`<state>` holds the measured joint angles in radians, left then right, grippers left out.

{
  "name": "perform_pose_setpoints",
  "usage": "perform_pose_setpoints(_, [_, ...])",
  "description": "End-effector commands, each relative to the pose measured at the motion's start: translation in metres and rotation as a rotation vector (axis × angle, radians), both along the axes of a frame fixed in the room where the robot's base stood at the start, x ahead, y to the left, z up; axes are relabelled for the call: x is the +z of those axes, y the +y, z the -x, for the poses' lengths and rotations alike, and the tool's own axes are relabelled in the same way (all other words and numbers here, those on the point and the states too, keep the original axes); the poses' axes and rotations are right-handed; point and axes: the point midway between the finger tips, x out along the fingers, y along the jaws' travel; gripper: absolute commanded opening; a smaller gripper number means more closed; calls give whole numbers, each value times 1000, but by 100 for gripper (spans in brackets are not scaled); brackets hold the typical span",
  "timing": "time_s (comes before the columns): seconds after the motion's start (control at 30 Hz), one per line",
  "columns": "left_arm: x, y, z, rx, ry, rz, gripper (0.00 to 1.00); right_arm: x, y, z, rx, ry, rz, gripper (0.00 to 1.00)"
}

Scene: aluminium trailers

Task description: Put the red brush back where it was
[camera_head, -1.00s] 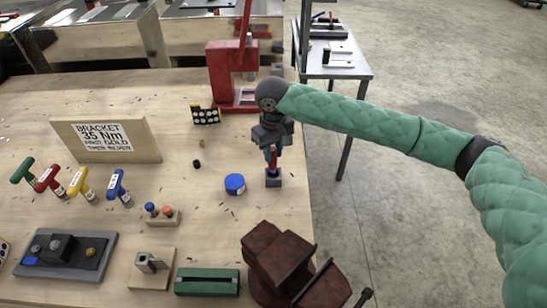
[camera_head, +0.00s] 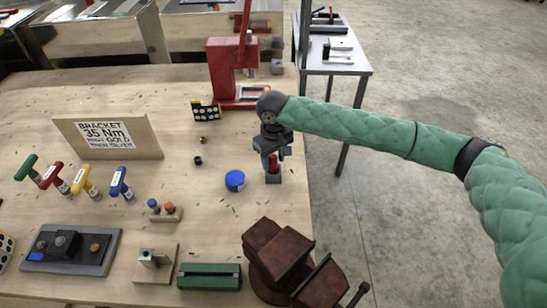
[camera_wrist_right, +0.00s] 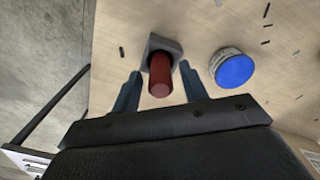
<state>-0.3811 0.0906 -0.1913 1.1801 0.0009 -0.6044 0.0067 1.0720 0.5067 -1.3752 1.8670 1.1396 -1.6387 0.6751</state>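The red brush (camera_head: 273,162) stands in a small dark grey holder (camera_head: 273,178) near the right edge of the wooden table. In the right wrist view the brush's red handle (camera_wrist_right: 160,76) sticks up out of the square holder (camera_wrist_right: 163,43). My right gripper (camera_head: 272,157) is open around the handle. In the right wrist view its two fingers (camera_wrist_right: 160,70) stand on either side of the handle, with a gap on each side. The lower part of the brush is hidden in the holder. My left gripper is not in view.
A blue-lidded round tin (camera_head: 235,181) stands just left of the holder. A rusty red vise (camera_head: 280,255) is in front, and a red press (camera_head: 232,75) behind. Several T-handled tools (camera_head: 85,182) stand at the left. Beyond the table's right edge is floor.

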Motion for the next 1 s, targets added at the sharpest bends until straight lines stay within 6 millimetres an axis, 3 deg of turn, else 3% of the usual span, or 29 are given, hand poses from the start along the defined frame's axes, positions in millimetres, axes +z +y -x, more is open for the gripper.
perform_pose_setpoints(0.47, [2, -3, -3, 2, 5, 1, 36, 9, 1, 0, 1, -1, -2, 46])
perform_pose_setpoints(1.0, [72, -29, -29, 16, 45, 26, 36, 96, 1, 0, 1, -1, -2, 46])
